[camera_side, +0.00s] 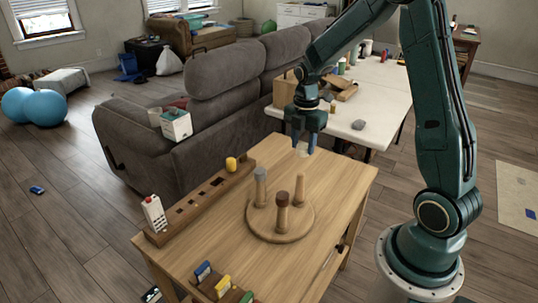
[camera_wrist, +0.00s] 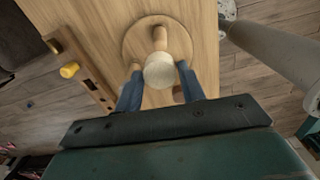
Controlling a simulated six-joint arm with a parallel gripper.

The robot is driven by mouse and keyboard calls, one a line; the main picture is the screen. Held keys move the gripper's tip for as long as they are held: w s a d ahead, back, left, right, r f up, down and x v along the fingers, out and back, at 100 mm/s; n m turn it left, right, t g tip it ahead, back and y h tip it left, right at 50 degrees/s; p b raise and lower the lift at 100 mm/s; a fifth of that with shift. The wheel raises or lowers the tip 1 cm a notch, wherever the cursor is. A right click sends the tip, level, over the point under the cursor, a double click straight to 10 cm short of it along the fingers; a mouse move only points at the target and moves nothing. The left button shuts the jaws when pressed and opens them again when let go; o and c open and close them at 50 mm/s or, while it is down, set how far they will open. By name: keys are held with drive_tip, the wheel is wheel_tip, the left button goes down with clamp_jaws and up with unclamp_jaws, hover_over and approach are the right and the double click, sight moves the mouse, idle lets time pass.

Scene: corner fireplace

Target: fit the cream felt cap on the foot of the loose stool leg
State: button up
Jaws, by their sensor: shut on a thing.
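My gripper (camera_side: 304,146) is shut on the cream felt cap (camera_wrist: 168,71), which sits between the blue fingers in the wrist view. In the side view a small pale part of the cap (camera_side: 302,149) shows between the fingertips, above the table's far side. Three upright legs stand on a round wooden stool seat (camera_side: 281,236): one with a grey top (camera_side: 260,174), one with a dark brown top (camera_side: 282,197) and a bare one (camera_side: 299,190). The cap is apart from and higher than the bare leg. I cannot tell which leg is loose.
Several coloured pieces (camera_side: 222,285) stand at the front edge. The table's right side is mostly clear.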

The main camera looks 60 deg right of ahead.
sight(301, 172)
drive_tip(key=shift+f, duration=3.05)
drive_tip(key=shift+f, duration=1.4)
idle(0.5)
drive_tip(key=o, duration=1)
drive_tip(key=shift+r, duration=0.15)
wheel_tip(301, 172, up, 13)
drive_tip(key=shift+r, duration=0.25)
drive_tip(key=shift+r, duration=0.1)
